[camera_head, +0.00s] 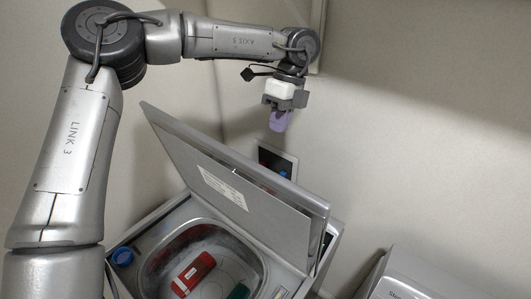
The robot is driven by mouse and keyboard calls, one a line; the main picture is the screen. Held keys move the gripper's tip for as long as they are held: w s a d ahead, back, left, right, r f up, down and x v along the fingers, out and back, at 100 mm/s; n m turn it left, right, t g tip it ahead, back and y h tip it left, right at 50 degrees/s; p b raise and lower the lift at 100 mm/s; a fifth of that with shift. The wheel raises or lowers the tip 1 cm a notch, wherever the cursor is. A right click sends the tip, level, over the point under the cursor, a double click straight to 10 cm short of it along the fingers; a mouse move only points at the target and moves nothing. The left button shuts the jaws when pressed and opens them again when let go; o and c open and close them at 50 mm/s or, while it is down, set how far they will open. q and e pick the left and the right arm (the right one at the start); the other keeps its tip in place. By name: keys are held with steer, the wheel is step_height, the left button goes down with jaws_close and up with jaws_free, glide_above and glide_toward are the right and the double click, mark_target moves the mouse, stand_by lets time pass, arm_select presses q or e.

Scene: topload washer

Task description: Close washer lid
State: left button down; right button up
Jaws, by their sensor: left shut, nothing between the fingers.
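The washer (130,275) stands at the bottom middle with its top opening in view. Its grey lid (215,170) is raised and tilted back, with a white label on its inner face. My left gripper (279,122) has purple fingertips that point down. It shows above and behind the raised lid in the picture, apart from the lid's upper edge, shut and empty. My right gripper is not in view.
A red item (194,273) and a partly hidden green item (239,291) lie in the tub. A blue round cap (123,257) sits at the washer's left corner. A control panel (279,161) shows behind the lid. Another grey appliance (430,275) stands at lower right. Walls close off the back.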

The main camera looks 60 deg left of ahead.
arm_select(q)
steer(key=s+d+f+p, duration=0.1)
steer(key=s+f+p, duration=0.2)
steer(key=s+f, duration=0.2)
steer(key=shift+s+d+f+p, duration=0.25)
steer(key=shift+d+f+p, duration=0.1)
steer(key=shift+f, duration=0.45)
